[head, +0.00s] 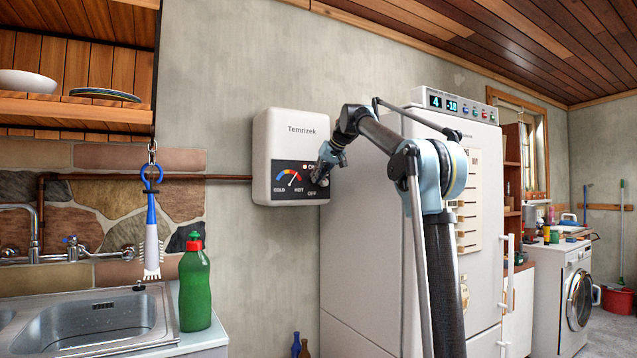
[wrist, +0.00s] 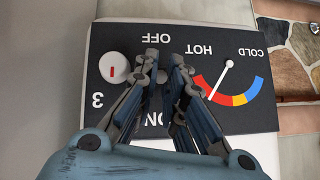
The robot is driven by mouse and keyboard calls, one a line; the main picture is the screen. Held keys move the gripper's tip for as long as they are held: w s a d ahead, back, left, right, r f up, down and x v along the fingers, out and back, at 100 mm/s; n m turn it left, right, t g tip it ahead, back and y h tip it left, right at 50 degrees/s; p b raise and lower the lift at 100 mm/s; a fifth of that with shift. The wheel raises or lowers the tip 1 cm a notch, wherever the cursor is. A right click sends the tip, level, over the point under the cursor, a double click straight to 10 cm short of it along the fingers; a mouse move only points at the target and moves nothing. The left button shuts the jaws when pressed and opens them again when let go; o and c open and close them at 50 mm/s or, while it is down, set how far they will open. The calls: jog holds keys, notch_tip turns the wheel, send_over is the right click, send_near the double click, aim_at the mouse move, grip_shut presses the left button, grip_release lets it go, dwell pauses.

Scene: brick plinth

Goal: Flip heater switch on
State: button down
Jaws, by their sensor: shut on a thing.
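The heater (head: 290,140) is a white wall box marked Temrizek, with a dark control panel (head: 284,188) low on its front. The panel (wrist: 185,105) appears upside down in the wrist view, with OFF at the top and ON at the bottom, partly covered. My gripper (head: 323,168) is at the panel's right side. In the wrist view my gripper (wrist: 164,76) has its fingers close together between OFF and ON. It is shut on the heater switch, which the fingers hide, so its position cannot be told. A round white knob (wrist: 113,67) with a red mark is beside the fingers.
A tall white fridge (head: 390,260) stands right of the heater, behind my arm. A copper pipe (head: 150,177) runs left along the wall. A green bottle (head: 195,290) and a hanging brush (head: 152,240) are by the sink (head: 90,320).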

jog(key=shift+w+a+r+g+h, duration=0.1)
jog(key=shift+w+r+g+h, duration=0.35)
jog(key=shift+g, duration=0.35)
jog(key=shift+s+h, duration=0.1)
jog(key=shift+h, duration=0.15)
jog(key=c, duration=1.7)
grip_release()
jog(key=shift+g, duration=0.3)
jog(key=shift+r, duration=0.1)
jog(key=v, duration=0.7)
